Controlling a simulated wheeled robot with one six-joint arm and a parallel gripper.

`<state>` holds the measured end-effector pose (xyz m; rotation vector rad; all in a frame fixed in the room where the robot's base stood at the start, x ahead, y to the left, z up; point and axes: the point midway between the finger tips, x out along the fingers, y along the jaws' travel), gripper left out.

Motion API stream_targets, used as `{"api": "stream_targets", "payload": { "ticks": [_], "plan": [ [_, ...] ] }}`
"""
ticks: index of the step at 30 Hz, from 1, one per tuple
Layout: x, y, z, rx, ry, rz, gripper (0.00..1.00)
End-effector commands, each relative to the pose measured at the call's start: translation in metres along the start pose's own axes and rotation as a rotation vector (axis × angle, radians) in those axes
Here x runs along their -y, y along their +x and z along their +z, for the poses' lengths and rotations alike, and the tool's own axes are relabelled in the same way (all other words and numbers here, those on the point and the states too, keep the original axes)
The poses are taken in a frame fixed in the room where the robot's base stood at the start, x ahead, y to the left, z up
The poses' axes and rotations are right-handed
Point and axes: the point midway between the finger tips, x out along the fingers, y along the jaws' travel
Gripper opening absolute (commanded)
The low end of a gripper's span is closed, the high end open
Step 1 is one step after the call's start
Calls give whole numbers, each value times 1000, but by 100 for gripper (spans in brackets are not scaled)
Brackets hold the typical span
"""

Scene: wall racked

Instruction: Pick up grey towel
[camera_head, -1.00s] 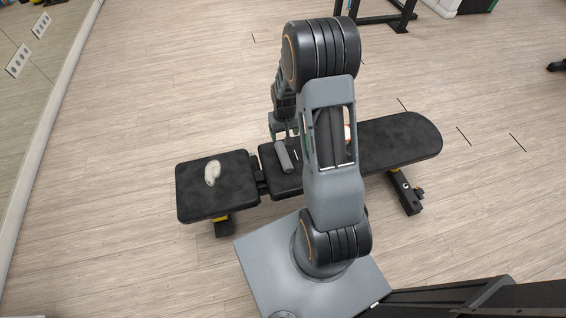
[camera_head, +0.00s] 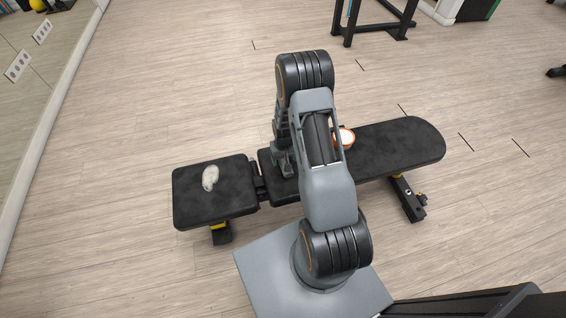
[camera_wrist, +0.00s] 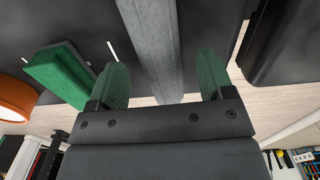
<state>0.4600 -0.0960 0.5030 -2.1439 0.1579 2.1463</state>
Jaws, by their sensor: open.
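The grey towel (camera_wrist: 152,40) is a long rolled shape on the black bench pad. In the wrist view it runs between the two green-padded fingers of my gripper (camera_wrist: 163,78). The fingers are open, with a gap showing on each side of the towel. In the head view my gripper (camera_head: 283,164) is low over the bench's middle part, and the arm and gripper hide most of the towel there.
The black bench (camera_head: 390,145) has a separate seat (camera_head: 230,198) at left with a small whitish object (camera_head: 210,178) on it. An orange-rimmed white round object (camera_head: 344,137) is right of my gripper. A green block (camera_wrist: 62,74) lies beside the towel in the wrist view.

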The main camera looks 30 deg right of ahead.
Motion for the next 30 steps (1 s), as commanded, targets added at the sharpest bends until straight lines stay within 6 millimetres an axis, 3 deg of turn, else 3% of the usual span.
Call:
{"api": "stream_targets", "payload": {
  "ticks": [6,16,30],
  "plan": [
    [1,24,0,0,0,0,74],
    [0,27,0,-1,0,0,74],
    [0,27,0,-1,0,0,28]
  ]
}}
